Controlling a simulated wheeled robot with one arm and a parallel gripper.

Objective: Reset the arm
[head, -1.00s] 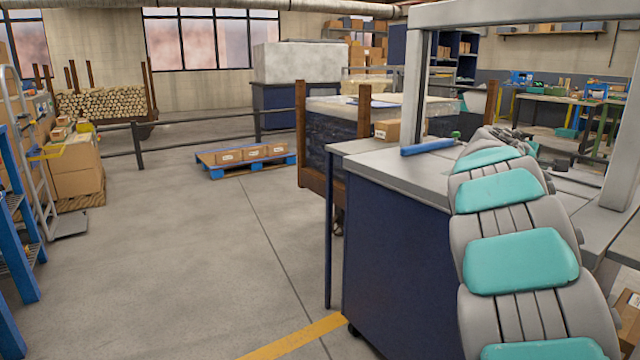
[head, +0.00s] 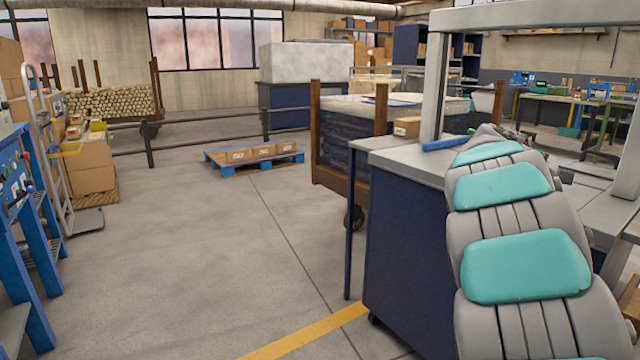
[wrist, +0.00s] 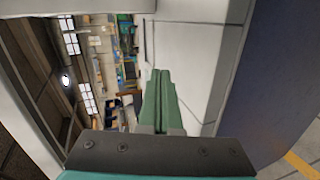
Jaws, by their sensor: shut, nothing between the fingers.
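My arm (head: 525,265), grey with teal pads, rises from the bottom right of the head view and reaches forward over the grey-topped navy bench (head: 405,240). Its far end lies beside the bench's grey frame post, and my gripper cannot be made out there. In the wrist view my gripper (wrist: 158,75) shows as two green fingers pressed together, with nothing between them. A pale surface runs close along the fingers' right side; I cannot tell whether they touch it.
A grey upright frame (head: 437,90) stands on the bench, with a small box (head: 407,127) behind. A wooden-posted cart (head: 345,150) stands beyond. A blue pallet with boxes (head: 254,160) lies mid-floor. Blue shelving (head: 38,225) is at the left. The floor between is clear.

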